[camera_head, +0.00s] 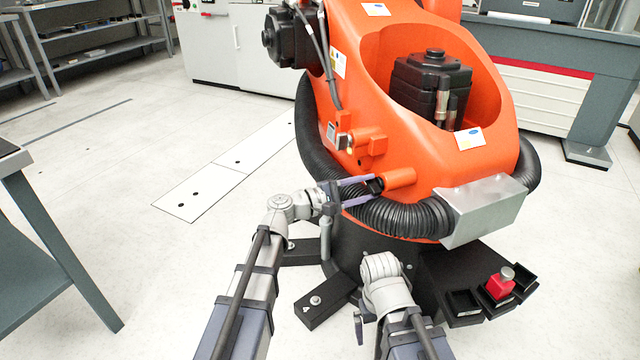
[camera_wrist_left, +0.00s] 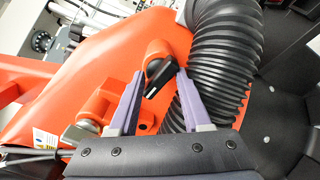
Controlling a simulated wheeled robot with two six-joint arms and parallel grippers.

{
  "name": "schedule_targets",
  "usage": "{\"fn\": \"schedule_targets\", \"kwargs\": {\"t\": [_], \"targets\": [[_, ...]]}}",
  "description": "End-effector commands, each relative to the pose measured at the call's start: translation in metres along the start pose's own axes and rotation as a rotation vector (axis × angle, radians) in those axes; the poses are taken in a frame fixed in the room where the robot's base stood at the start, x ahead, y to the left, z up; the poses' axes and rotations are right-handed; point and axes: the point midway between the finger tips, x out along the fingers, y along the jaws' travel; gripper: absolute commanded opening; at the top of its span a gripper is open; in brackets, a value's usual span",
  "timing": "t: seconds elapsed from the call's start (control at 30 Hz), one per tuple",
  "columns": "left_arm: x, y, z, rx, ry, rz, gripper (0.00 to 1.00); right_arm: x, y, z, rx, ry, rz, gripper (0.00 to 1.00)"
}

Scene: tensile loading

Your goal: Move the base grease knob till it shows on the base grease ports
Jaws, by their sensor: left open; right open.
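The base grease knob, a small black handle (camera_head: 375,186) on the end of an orange cylinder (camera_head: 401,178), sits low on the front of the orange robot body. The knob also shows in the left wrist view (camera_wrist_left: 158,78), tilted, with a pale mark along it. My left gripper (camera_head: 368,189) is open, its two purple fingers on either side of the knob; in the left wrist view the fingers (camera_wrist_left: 158,90) stand apart with the knob between and beyond their tips. Contact cannot be told. I cannot make out marked grease ports.
A thick black corrugated hose (camera_head: 405,219) curves below the knob beside my left gripper. An orange block (camera_head: 370,144) projects above. A metal box (camera_head: 482,210) stands right. Black trays (camera_head: 464,304) and a red block (camera_head: 499,287) lie lower right.

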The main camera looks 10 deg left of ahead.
Motion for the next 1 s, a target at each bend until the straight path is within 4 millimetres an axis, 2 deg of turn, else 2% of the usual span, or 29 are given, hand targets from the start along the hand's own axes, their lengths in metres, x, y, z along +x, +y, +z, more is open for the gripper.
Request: {"fn": "schedule_targets", "kwargs": {"t": [0.27,0.3,0.67,1.0], "targets": [[0.0,0.001,0.0,-0.336,0.0,0.001,0.5,-0.001,0.0,0.0,0.0,0.0,0.0,1.0],[-0.012,0.0,0.001,-0.327,0.002,0.003,0.5,-0.001,0.0,0.0,0.0,0.0,0.0,1.0],[-0.082,0.0,0.001,-0.322,0.003,0.004,0.5,-0.001,0.0,0.0,0.0,0.0,0.0,1.0],[-0.076,-0.066,0.001,-0.072,0.077,-0.262,0.5,-0.001,0.0,0.0,0.0,0.0,0.0,1.0]]}}
